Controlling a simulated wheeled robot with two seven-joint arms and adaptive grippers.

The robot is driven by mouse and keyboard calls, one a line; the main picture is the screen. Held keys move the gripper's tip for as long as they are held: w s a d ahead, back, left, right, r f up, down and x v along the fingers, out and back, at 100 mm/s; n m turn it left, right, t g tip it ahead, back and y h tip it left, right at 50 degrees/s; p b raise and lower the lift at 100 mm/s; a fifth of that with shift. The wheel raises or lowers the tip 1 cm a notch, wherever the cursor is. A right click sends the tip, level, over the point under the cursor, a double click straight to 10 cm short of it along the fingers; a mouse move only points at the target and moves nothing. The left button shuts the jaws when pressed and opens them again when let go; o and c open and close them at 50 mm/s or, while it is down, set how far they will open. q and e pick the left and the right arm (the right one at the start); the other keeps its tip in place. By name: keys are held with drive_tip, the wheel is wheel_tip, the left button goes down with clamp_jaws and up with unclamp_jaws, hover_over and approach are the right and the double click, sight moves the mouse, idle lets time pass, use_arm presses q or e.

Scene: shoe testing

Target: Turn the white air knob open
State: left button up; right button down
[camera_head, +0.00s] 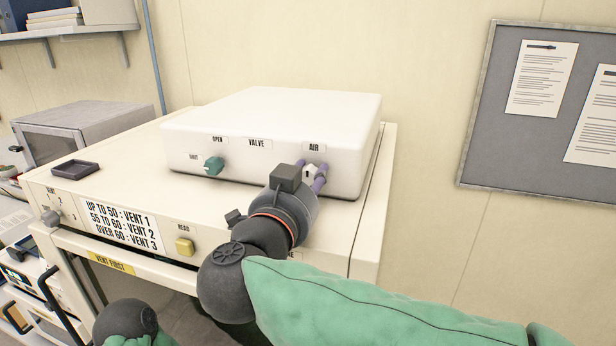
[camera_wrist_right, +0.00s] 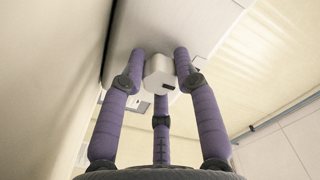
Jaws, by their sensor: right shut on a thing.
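The white air knob (camera_head: 308,172) is on the front of a white box (camera_head: 275,115), under the AIR label. In the right wrist view the knob (camera_wrist_right: 158,74) sits between the fingers of my right gripper (camera_wrist_right: 161,78), with a dark mark on its face. My right gripper (camera_head: 314,175) has purple fingers and is shut on the knob, reaching it from the front. The gripper's wrist hides part of the box front below. A green knob (camera_head: 213,164) is at the box's left, near the OPEN label. My left gripper is out of view.
A grey appliance (camera_head: 90,130) is at left. A notice board (camera_head: 540,110) hangs at right.

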drive_tip(key=m+b, duration=0.4)
drive_tip(key=shift+f+m, duration=0.15)
drive_tip(key=shift+m, duration=0.25)
drive_tip(key=m+b, duration=0.5)
drive_tip(key=m, duration=0.1)
drive_tip(key=m+b, duration=0.4)
drive_tip(key=m, duration=0.1)
drive_tip(key=shift+m, duration=0.4)
drive_tip(key=m+b, duration=0.3)
drive_tip(key=m, duration=0.1)
drive_tip(key=shift+m, duration=0.4)
drive_tip(key=shift+b, duration=0.35)
drive_tip(key=c, duration=0.9)
unclamp_jaws()
drive_tip(key=shift+w, duration=0.1)
